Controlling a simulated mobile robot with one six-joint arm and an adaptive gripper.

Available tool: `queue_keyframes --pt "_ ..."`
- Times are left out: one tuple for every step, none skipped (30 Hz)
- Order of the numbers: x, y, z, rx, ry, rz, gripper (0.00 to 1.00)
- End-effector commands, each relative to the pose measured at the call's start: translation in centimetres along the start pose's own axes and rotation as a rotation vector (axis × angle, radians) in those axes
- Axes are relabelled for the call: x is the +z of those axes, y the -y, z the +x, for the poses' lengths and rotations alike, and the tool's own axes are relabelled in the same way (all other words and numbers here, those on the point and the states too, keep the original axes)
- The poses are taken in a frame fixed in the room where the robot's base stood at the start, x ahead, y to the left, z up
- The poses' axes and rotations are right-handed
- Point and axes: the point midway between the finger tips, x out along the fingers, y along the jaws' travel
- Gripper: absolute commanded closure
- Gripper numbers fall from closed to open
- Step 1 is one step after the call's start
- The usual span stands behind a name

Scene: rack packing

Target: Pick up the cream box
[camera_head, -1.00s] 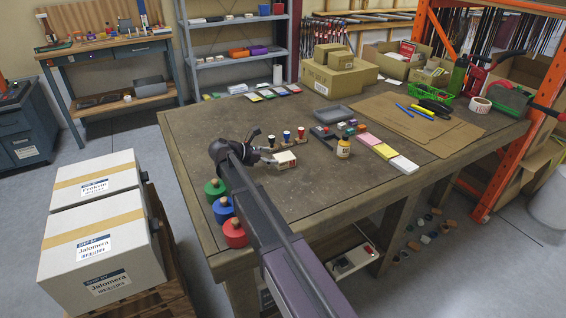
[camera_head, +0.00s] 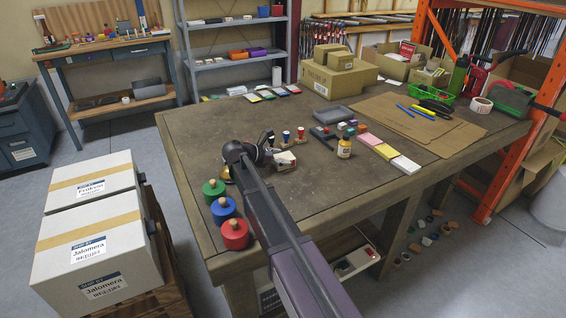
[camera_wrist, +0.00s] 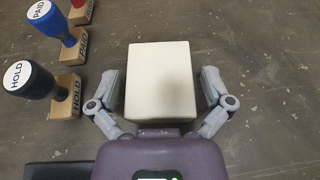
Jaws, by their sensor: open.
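The cream box (camera_wrist: 160,85) lies on the dark worktable (camera_wrist: 260,100) in the wrist view, with its pale top face up. My gripper (camera_wrist: 162,88) is open, with one finger on the left and one on the right of the box. A narrow gap shows between each finger and the box. In the head view the box (camera_head: 285,161) is partly hidden behind my arm and gripper (camera_head: 270,158).
Black HOLD (camera_wrist: 28,82), blue PAID (camera_wrist: 58,32) and red stamps stand close at left in the wrist view. Green, blue and red knobbed weights (camera_head: 233,234) line the table's near-left edge.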

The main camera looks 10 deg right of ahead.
Motion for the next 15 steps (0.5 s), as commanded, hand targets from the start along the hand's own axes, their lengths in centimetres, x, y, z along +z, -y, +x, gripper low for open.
queue_keyframes --pt "0.01 0.0 0.0 0.0 0.0 0.0 0.0" --pt "0.01 0.0 0.0 0.0 0.0 0.0 0.0" --pt "0.01 0.0 -0.01 0.0 0.0 0.0 0.0" --pt "0.0 0.0 -0.02 0.0 0.0 0.0 0.0" --pt "0.0 0.0 -0.02 0.0 0.0 0.0 0.0" --pt "0.0 -0.01 -0.03 0.0 0.0 0.0 0.0" --pt "-0.01 -0.01 -0.04 0.0 0.0 0.0 0.0" --pt "-0.01 -0.01 -0.04 0.0 0.0 0.0 0.0" --pt "-0.01 -0.01 -0.05 0.0 0.0 0.0 0.0" --pt "-0.01 -0.01 -0.05 0.0 0.0 0.0 0.03" --pt "-0.02 -0.01 -0.06 0.0 0.0 0.0 0.12" --pt "-0.02 -0.01 -0.07 0.0 0.0 0.0 0.24" --pt "-0.02 -0.01 -0.07 0.0 0.0 0.0 0.33" --pt "-0.03 -0.01 -0.08 0.0 0.0 0.0 0.42" --pt "-0.03 -0.01 -0.09 0.0 0.0 0.0 0.53"
